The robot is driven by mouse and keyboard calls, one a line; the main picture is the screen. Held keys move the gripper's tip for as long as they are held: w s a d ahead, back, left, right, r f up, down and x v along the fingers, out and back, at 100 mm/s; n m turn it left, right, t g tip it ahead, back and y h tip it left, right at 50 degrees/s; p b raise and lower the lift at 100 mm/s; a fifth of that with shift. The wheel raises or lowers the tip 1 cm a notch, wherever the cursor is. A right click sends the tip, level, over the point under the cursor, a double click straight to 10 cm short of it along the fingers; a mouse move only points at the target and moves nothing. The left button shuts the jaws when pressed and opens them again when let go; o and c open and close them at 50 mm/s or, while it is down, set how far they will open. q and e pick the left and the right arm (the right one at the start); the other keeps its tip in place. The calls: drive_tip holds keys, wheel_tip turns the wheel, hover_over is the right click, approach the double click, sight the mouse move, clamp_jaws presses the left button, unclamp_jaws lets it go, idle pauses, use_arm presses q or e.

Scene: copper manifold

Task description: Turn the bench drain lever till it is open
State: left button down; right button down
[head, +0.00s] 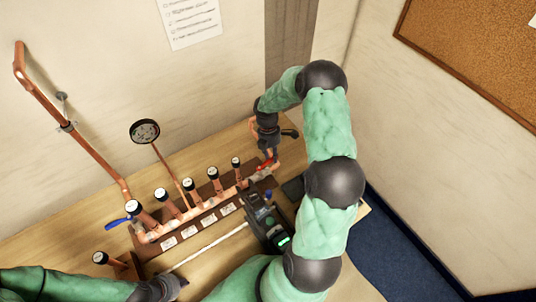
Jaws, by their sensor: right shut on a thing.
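The copper manifold (205,208) runs along the bench with several black-and-white capped valves on it. A red lever (266,165) sits at its right end, which I take to be the drain lever. My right gripper (270,153) reaches down from above and is shut at the red lever; its fingers partly hide it. The lever's exact angle is hard to read. A blue lever (118,222) is at the manifold's left end. My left gripper (183,282) is low at the front of the bench, away from both levers; its jaws are too small to read.
A dark handheld device (265,222) with a green light stands in front of the manifold's right end. A pale rod (210,247) lies along the front. A round gauge (145,131) and a tall copper pipe (46,92) rise at the back left.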

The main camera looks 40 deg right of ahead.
idle(0.3)
drive_tip(key=c, duration=1)
unclamp_jaws()
drive_tip(key=r, duration=0.4)
drive_tip(key=w+r, duration=0.1)
drive_tip(key=r, duration=0.2)
drive_tip(key=w+r, duration=0.1)
drive_tip(key=r, duration=0.3)
drive_tip(key=shift+w+d+r, duration=0.15)
drive_tip(key=shift+d+r, duration=0.05)
drive_tip(key=shift+r, duration=0.15)
